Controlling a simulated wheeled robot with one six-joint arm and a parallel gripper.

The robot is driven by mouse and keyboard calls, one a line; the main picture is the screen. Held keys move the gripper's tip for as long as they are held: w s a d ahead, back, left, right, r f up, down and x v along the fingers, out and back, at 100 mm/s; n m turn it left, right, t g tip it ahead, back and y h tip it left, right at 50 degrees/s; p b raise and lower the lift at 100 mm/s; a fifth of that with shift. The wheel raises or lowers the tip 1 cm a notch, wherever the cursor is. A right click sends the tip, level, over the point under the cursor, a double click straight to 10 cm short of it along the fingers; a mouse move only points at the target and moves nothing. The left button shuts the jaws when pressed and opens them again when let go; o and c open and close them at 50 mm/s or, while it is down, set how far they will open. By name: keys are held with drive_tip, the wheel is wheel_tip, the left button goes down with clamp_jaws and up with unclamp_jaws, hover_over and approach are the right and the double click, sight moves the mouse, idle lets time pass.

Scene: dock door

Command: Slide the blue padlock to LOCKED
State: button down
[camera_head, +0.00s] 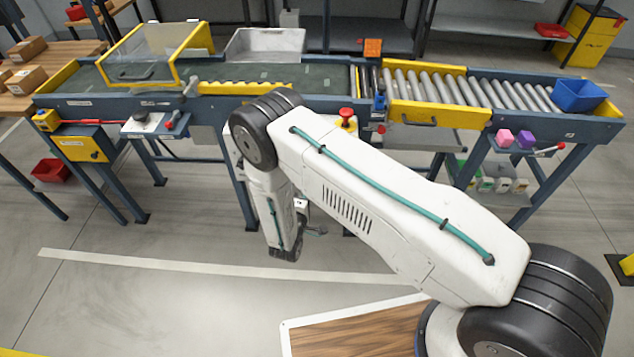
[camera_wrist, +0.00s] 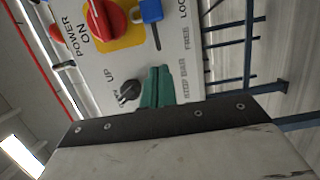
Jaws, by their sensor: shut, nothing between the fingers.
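In the wrist view, the blue padlock (camera_wrist: 150,11) sits near the top edge at the upper end of a dark straight slot (camera_wrist: 156,36), beside lettering that begins "LOC". The "FREE" lettering (camera_wrist: 187,40) is beside the slot's lower part, where the slot is bare. My gripper (camera_wrist: 157,72) has green fingers, shut and empty, just below the slot's lower end and apart from the padlock. In the head view my gripper (camera_head: 316,231) hangs low before the conveyor. I cannot identify the padlock surely there; my arm covers part of the conveyor front.
On the same panel are a red knob on a yellow plate (camera_wrist: 97,22) marked "POWER ON" and a black knob (camera_wrist: 129,93) near "UP". Blue conveyor legs (camera_head: 240,190) stand behind my arm. The floor (camera_head: 150,300) at the front left is clear.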

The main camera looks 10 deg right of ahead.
drive_tip(key=shift+v, duration=2.7)
